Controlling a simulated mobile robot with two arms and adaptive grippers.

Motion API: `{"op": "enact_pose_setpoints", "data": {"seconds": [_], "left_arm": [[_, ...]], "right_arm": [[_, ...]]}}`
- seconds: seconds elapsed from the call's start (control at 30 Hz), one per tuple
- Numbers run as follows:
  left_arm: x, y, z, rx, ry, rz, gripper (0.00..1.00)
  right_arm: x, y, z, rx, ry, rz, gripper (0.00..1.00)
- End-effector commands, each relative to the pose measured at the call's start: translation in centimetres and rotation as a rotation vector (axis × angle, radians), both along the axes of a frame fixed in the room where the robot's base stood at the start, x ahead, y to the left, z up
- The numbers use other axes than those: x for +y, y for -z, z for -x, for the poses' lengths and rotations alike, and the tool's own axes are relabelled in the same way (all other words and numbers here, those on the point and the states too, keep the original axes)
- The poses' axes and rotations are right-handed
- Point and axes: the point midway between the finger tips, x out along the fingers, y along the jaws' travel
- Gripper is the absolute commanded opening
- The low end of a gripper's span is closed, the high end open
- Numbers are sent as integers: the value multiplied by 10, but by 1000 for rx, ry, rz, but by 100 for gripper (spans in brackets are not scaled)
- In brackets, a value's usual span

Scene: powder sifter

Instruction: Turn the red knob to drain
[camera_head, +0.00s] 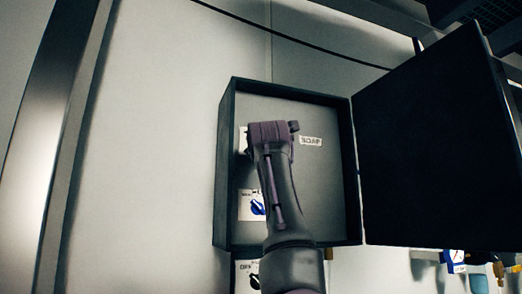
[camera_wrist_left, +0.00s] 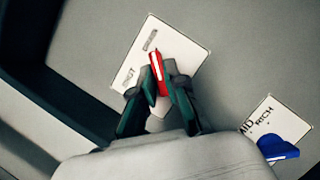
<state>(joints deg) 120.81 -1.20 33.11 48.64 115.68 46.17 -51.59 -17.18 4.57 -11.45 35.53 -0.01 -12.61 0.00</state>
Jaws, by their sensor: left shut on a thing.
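The red knob (camera_wrist_left: 155,68) sits on a white label plate (camera_wrist_left: 180,50) inside the box. In the left wrist view my left gripper (camera_wrist_left: 160,88) is shut on it, one dark finger on each side. The knob's ridge stands nearly upright in that view, tilted slightly left at the top. In the head view my left gripper (camera_head: 272,132) reaches up into the box and hides the red knob. My right gripper is in neither view.
A blue knob (camera_wrist_left: 279,149) on its own plate sits nearby; it also shows in the head view (camera_head: 257,207). The dark box (camera_head: 227,160) has raised walls, and its door (camera_head: 435,150) stands open on the right. Gauges and fittings (camera_head: 456,256) are at lower right.

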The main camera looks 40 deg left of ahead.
Motion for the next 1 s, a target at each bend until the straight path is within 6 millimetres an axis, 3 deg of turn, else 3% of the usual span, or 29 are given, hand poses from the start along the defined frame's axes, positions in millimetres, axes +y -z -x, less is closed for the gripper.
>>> {"op": "enact_pose_setpoints", "data": {"seconds": [0.67, 0.7, 0.8, 1.0], "left_arm": [[1, -3, 2, 49, -3, -31, 0], [1, -3, 2, 49, -3, -31, 17], [1, -2, 2, 50, -3, -30, 34], [1, -1, 1, 51, -1, -27, 38]], "right_arm": [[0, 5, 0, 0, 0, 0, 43], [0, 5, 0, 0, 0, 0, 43], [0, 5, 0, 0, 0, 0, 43], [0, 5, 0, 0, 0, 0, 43]]}}
